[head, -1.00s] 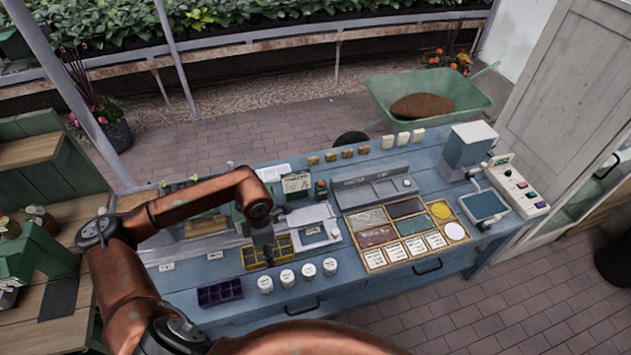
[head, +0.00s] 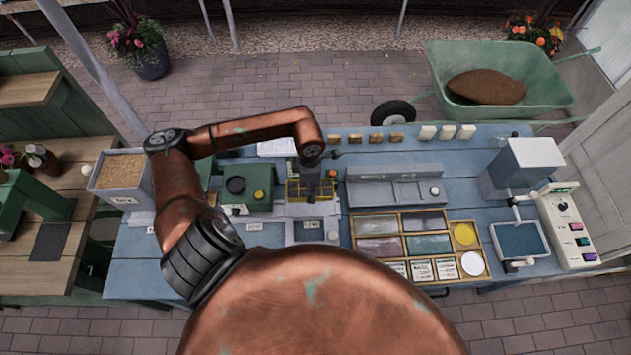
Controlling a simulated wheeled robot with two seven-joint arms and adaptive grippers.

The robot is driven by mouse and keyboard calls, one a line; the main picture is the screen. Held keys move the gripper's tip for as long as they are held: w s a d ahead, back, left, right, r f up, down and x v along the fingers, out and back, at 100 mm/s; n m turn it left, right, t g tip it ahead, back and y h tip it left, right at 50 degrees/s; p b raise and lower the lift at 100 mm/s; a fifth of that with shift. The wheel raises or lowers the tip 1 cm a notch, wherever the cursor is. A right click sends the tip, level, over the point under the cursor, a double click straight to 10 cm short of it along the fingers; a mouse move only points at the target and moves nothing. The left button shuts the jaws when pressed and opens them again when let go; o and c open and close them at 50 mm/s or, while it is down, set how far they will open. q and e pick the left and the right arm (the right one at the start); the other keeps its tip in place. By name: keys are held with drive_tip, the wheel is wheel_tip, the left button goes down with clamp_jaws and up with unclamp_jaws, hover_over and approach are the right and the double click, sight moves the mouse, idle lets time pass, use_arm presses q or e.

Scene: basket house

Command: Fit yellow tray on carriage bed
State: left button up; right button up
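The yellow tray (head: 296,196), a small divided tray, is at the centre of the head view. My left gripper (head: 312,187) comes down over its middle and appears shut on it; the fingertips are hard to see. The tray is over the back part of a pale grey unit (head: 308,230), which seems to hold the carriage bed. The bed is mostly hidden under the tray and gripper, and I cannot tell whether the tray touches it. My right gripper is not in view.
A grey rail fixture (head: 393,190) and a sectioned wooden tray (head: 402,222) are to the right. Small blocks (head: 377,138) line the back edge. My copper arm hides the front left of the bench.

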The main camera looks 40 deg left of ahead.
use_arm(q)
drive_tip(key=shift+f, duration=0.6)
drive_tip(key=shift+f+b, duration=0.55)
drive_tip(key=shift+f, duration=0.2)
wheel_tip(320, 180, down, 4)
drive_tip(key=shift+r+b, duration=0.1)
drive_tip(key=shift+b, duration=0.75)
drive_tip(key=shift+f+b, duration=0.6)
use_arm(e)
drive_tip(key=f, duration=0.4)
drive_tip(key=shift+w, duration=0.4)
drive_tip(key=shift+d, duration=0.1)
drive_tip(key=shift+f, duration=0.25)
use_arm(q)
drive_tip(key=shift+f+b, duration=0.15)
drive_tip(key=shift+b, duration=0.2)
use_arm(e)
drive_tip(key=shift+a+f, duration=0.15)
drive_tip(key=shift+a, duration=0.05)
use_arm(q)
drive_tip(key=shift+f+b, duration=0.5)
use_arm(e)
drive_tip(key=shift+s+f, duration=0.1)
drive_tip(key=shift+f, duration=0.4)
